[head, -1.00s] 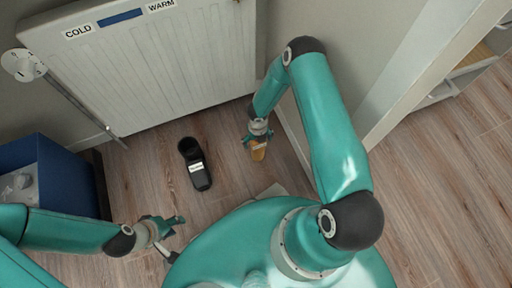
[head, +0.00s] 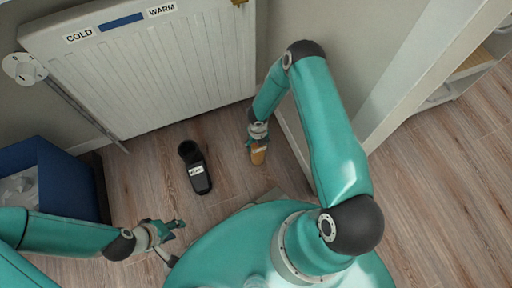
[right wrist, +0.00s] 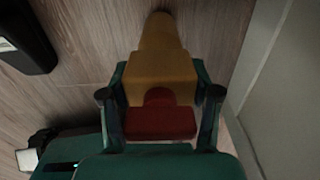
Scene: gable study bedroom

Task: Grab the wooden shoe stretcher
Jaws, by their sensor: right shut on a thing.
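The wooden shoe stretcher (head: 258,156) is tan and hangs below my right gripper (head: 257,138) in the head view, over the floor near the radiator's right end. In the right wrist view the stretcher (right wrist: 163,65) fills the middle, with a dark red part (right wrist: 160,120) between the fingers. My right gripper (right wrist: 160,105) is shut on it, one finger on each side. My left gripper (head: 176,229) is at the lower left in the head view, apart from the stretcher, its fingers spread with nothing between them.
A white radiator (head: 150,75) is behind. A blue bin (head: 60,180) stands at the left. A white wall edge (head: 375,110) is close on the right.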

